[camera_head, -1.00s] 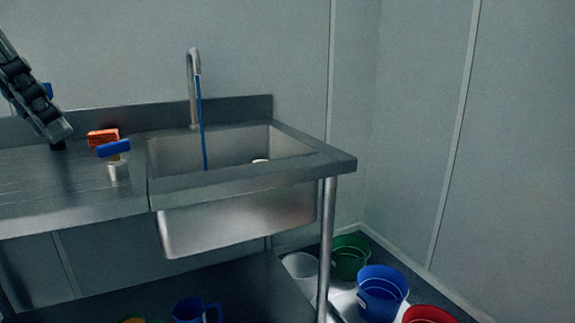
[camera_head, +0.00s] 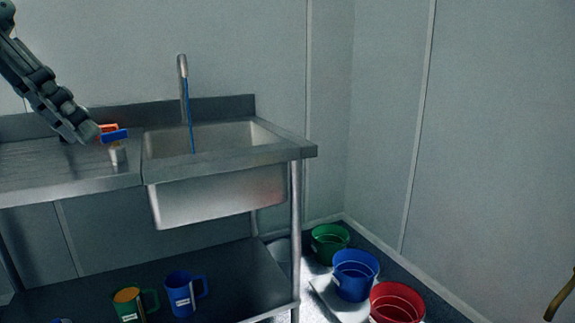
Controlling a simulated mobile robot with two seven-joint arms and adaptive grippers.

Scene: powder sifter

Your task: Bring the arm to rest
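My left gripper (camera_head: 84,132) comes in from the upper left and points down to the right over the steel counter. Its fingertips are dark and close together in the picture, and I cannot tell if they are apart. Just right of it, a blue-handled tool (camera_head: 115,135) stands in a small metal cup (camera_head: 118,155) on the counter. An orange block (camera_head: 106,127) lies behind, partly covered by the gripper. I cannot tell whether the gripper touches either one.
The steel sink (camera_head: 205,144) with a tall tap (camera_head: 183,88) is right of the gripper. Green (camera_head: 127,304) and blue (camera_head: 181,293) jugs stand on the lower shelf. Green (camera_head: 329,244), blue (camera_head: 354,275) and red (camera_head: 396,303) buckets stand at lower right. The air above the sink is mostly clear.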

